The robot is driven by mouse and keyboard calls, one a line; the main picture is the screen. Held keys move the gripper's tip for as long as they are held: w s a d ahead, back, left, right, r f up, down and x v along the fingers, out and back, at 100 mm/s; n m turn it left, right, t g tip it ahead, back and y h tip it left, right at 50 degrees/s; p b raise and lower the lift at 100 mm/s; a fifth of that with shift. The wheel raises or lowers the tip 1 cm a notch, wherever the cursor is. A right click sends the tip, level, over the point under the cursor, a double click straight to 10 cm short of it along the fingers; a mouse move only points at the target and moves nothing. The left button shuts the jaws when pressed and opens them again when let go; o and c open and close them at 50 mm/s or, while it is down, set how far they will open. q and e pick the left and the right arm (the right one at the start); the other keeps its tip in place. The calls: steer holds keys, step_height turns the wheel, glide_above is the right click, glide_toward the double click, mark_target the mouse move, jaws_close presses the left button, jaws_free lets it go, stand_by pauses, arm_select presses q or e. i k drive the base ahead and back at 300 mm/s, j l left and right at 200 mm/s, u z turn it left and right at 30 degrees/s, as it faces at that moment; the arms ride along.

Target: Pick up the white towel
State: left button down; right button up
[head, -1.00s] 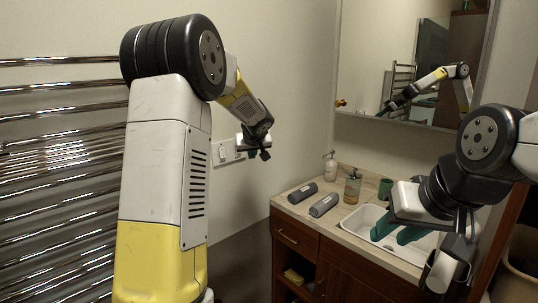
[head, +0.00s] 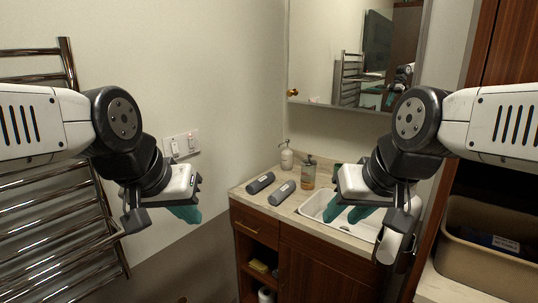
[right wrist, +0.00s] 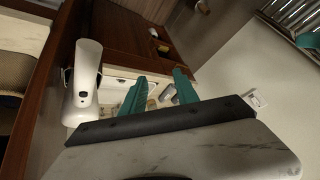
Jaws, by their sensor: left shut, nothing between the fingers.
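A small white rolled thing (head: 266,295) shows at the bottom of the open shelf under the counter; it may be the white towel, but it is cut off by the picture's edge. My left gripper (head: 188,213) is shut and empty, in front of the wall to the left of the counter. My right gripper (head: 350,213) is in front of the sink, its teal fingers apart and empty. In the right wrist view, the right gripper (right wrist: 160,80) has a clear gap between its fingers.
A yellow item (head: 258,266) lies on the upper shelf. A towel rail (head: 60,240) is left; a beige bin (head: 490,240) is right.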

mark_target(277, 196)
steer(key=i+j, duration=0.15)
steer(key=i, duration=0.15)
steer(key=i+j, duration=0.15)
steer(key=i, duration=0.2)
steer(key=i+j+u, duration=0.4)
steer(key=i+l, duration=0.1)
